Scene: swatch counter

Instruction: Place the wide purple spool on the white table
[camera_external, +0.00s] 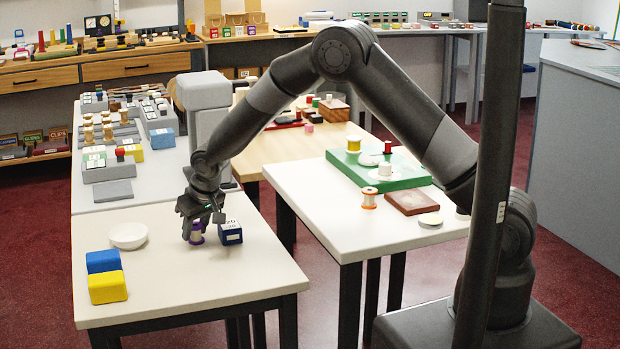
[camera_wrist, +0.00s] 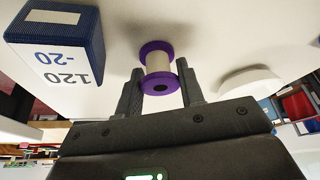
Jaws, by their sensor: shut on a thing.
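The wide purple spool (camera_external: 197,238) has purple flanges and a pale middle. In the wrist view the spool (camera_wrist: 158,68) stands between the two dark fingers, end on to the white surface. My gripper (camera_external: 195,225) points down over the white table (camera_external: 200,283) and is shut on the spool; it also shows in the wrist view (camera_wrist: 160,90). The spool's lower flange is at or very close to the tabletop; I cannot tell whether it touches.
A dark blue block with a white numbered label (camera_external: 231,234) stands close to the right of the spool. A white bowl (camera_external: 128,236), a blue block (camera_external: 103,262) and a yellow block (camera_external: 108,287) stand to the left. The table's front middle is clear.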

